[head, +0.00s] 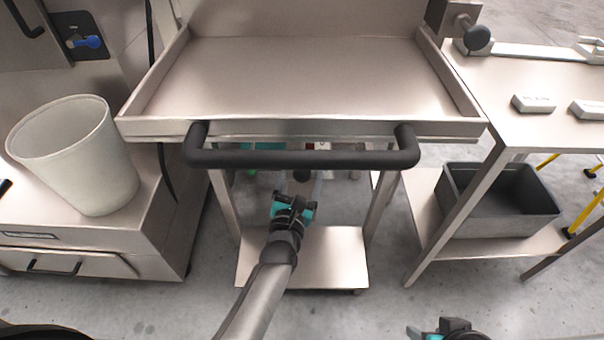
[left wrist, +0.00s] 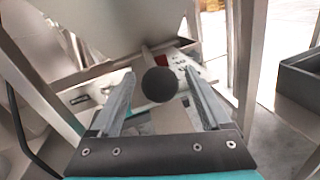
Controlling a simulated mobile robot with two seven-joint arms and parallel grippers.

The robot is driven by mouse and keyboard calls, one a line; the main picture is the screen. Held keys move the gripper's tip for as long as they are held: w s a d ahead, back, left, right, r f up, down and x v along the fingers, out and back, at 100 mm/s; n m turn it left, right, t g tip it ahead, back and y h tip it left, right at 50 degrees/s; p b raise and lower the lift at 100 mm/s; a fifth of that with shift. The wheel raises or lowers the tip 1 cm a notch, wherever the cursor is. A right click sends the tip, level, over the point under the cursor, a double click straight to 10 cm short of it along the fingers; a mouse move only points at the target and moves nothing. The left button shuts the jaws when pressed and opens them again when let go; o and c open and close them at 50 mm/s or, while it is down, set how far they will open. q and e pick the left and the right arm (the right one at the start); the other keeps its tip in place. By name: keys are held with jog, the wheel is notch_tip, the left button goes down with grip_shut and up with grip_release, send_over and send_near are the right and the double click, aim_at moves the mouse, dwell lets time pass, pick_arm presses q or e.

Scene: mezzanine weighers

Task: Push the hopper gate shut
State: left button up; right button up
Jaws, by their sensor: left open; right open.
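In the left wrist view a round black knob (left wrist: 160,85) stands on a short rod in front of a pale plate (left wrist: 102,92) under a steel funnel shape, which looks like the hopper gate. My left gripper (left wrist: 159,72) is open, with one finger on each side of the knob; I cannot tell whether they touch it. My right gripper (head: 447,328) is at the bottom edge, open and apart from everything.
A pale bin (head: 75,155) stands on the steel machine at left. A steel table (head: 545,130) at right has a dark crate (head: 500,200) on its lower shelf. A low steel shelf (head: 320,260) lies beneath the tray. Legs flank my left arm. The floor in front is clear.

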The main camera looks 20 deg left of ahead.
pick_arm(q)
grip_shut()
dwell(0.6)
dwell(0.3)
